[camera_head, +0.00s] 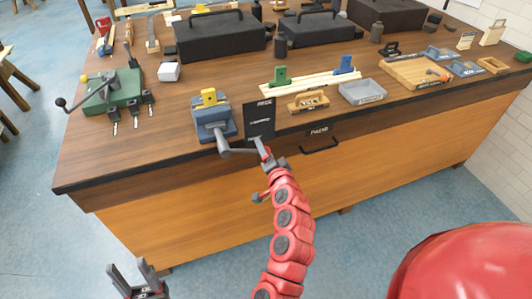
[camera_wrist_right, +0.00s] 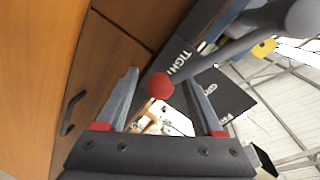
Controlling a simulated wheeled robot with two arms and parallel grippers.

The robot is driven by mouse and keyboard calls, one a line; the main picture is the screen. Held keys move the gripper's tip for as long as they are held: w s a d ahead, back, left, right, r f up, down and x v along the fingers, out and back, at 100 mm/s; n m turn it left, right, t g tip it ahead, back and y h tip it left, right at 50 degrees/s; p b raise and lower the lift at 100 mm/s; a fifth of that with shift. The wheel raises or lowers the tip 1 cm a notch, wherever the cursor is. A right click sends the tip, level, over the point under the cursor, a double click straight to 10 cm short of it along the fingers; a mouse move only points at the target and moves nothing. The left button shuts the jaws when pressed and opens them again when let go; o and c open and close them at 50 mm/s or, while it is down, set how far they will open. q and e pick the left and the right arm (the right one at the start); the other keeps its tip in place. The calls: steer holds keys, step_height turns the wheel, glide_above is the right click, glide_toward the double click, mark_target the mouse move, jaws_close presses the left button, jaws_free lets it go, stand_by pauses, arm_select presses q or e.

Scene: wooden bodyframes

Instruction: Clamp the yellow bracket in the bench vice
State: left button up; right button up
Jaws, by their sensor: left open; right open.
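The blue bench vice (camera_head: 210,128) stands at the bench's front edge. The yellow bracket (camera_head: 209,97) sits at the top of its jaws; whether they grip it is unclear. It also shows in the right wrist view (camera_wrist_right: 263,48). The vice's grey handle (camera_head: 238,151) reaches right from the front; its red end ball (camera_wrist_right: 160,86) appears between my right gripper's fingers. My right gripper (camera_head: 265,149) is open beside the handle end; contact cannot be told. My left gripper (camera_head: 130,270) is open and empty, low in front of the bench.
A black sign (camera_head: 259,118) stands just right of the vice. A green fixture with a lever (camera_head: 108,92) is at left. A wooden block (camera_head: 308,102) and grey tray (camera_head: 362,92) lie right. Black cases (camera_head: 220,38) fill the back. A drawer handle (camera_head: 320,146) projects from the bench front.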

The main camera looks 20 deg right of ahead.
steer(key=shift+s, duration=0.15)
steer(key=s+r+p, duration=0.3)
steer(key=s+p, duration=0.5)
steer(key=s, duration=0.8)
steer(key=shift+s+a+p, duration=0.25)
steer(key=shift+s+p, duration=0.05)
steer(key=shift+s, duration=0.1)
steer(key=shift+r, duration=0.1)
